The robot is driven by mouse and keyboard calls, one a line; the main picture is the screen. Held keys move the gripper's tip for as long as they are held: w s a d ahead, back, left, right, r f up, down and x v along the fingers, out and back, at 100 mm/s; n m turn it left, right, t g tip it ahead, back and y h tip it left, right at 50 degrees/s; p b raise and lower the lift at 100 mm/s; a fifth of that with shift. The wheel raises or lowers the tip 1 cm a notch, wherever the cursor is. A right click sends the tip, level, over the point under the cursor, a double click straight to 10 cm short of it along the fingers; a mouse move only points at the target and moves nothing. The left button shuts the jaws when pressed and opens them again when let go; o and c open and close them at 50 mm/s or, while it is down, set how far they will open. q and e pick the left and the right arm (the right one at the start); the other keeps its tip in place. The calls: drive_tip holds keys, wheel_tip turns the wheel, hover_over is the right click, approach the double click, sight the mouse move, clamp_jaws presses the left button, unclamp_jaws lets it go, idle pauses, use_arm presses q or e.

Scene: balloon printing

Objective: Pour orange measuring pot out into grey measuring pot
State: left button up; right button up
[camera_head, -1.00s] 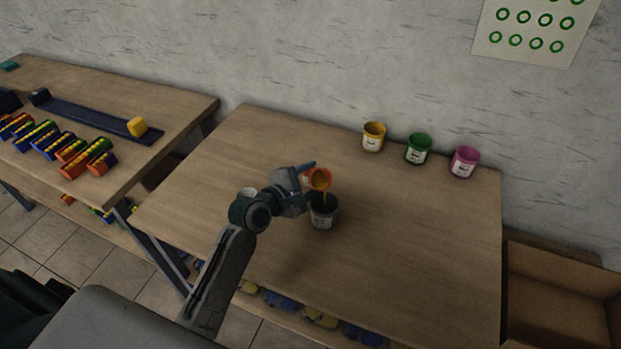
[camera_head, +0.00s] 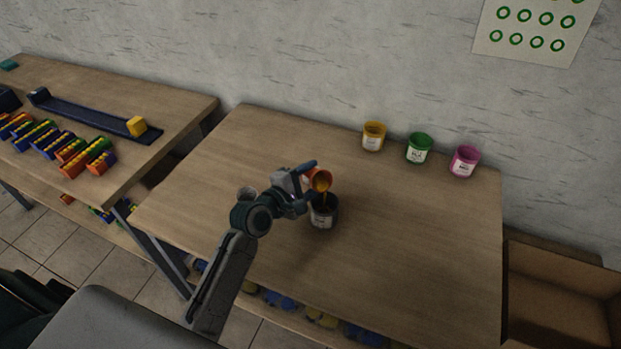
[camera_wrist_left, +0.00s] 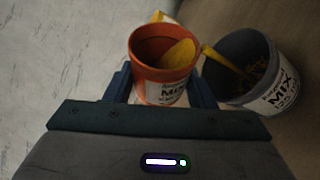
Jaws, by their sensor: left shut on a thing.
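My left gripper (camera_head: 304,183) is shut on the orange measuring pot (camera_head: 315,175) and holds it tilted above the table. A stream of yellow-orange liquid runs from its lip into the grey measuring pot (camera_head: 324,214), which stands upright on the table just below. In the left wrist view the orange pot (camera_wrist_left: 152,90) sits between my two fingers (camera_wrist_left: 160,86), with some yellow-orange liquid inside. The stream enters the grey pot (camera_wrist_left: 287,103), whose inside is dark with yellowish liquid spots. Both pots carry white labels reading MIX. My right gripper is out of view.
Yellow (camera_head: 374,137), green (camera_head: 419,148) and magenta (camera_head: 464,161) pots stand along the table's back edge. A small grey cup-like shape (camera_head: 247,192) shows beside my arm. The table (camera_head: 420,235) is clear right of the grey pot. Coloured blocks lie on the left table (camera_head: 185,100).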

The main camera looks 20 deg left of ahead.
use_arm(q)
drive_tip(key=shift+d+m+t+b, duration=0.1)
drive_tip(key=shift+m+t+b, duration=0.25)
drive_tip(key=shift+m, duration=0.15)
idle(1.0)
drive_tip(key=shift+s+f+m+b, duration=0.1)
drive_tip(key=shift+m+b, duration=0.2)
idle(0.4)
drive_tip(key=shift+t+b, duration=0.25)
drive_tip(key=shift+b, duration=0.05)
idle(0.8)
drive_tip(key=shift+s+d+f+m+b, duration=0.1)
drive_tip(key=shift+f+m+b, duration=0.05)
drive_tip(key=shift+m+b, duration=0.45)
idle(0.6)
drive_tip(key=shift+m+b, duration=0.3)
drive_tip(key=shift+b, duration=0.05)
idle(0.6)
drive_tip(key=shift+s+d+r+m+t+b, duration=0.1)
drive_tip(key=shift+d+r+m+t+b, duration=0.05)
drive_tip(key=shift+r+m+t+b, duration=0.2)
idle(0.7)
drive_tip(key=shift+s+d+m+t+b, duration=0.1)
drive_tip(key=shift+m+t+b, duration=0.15)
drive_tip(key=shift+m+b, duration=0.35)
idle(0.9)
